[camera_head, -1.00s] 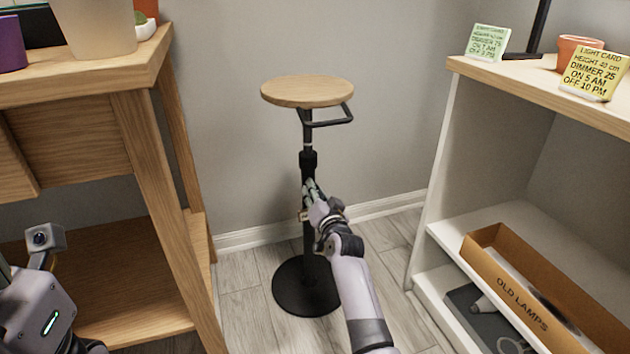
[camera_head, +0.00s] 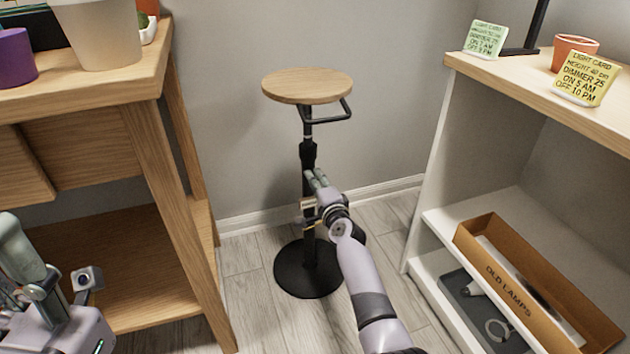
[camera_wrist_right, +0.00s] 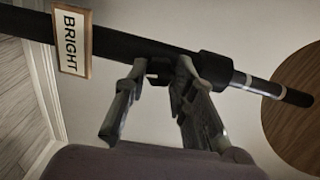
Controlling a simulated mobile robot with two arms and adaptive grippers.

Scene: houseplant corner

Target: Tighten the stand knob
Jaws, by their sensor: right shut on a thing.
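The stand has a round wooden top (camera_head: 307,86), a black pole (camera_head: 307,158) and a round black base (camera_head: 308,270); it stands upright on the floor. My right gripper (camera_head: 316,179) is at the middle of the pole, below the collar. In the right wrist view its two fingers (camera_wrist_right: 158,82) close on the small dark stand knob (camera_wrist_right: 160,68) at the pole, beside the thicker collar (camera_wrist_right: 215,67). The fingers hide most of the knob. My left gripper (camera_head: 22,262) is at the lower left, away from the stand; its fingertips are unclear.
A tag reading BRIGHT (camera_wrist_right: 73,40) hangs on the pole close to the gripper. A wooden table (camera_head: 150,130) is at left. A white shelf (camera_head: 440,160) at right holds an OLD LAMPS box (camera_head: 500,280) and light cards (camera_head: 587,78). Floor around the base is clear.

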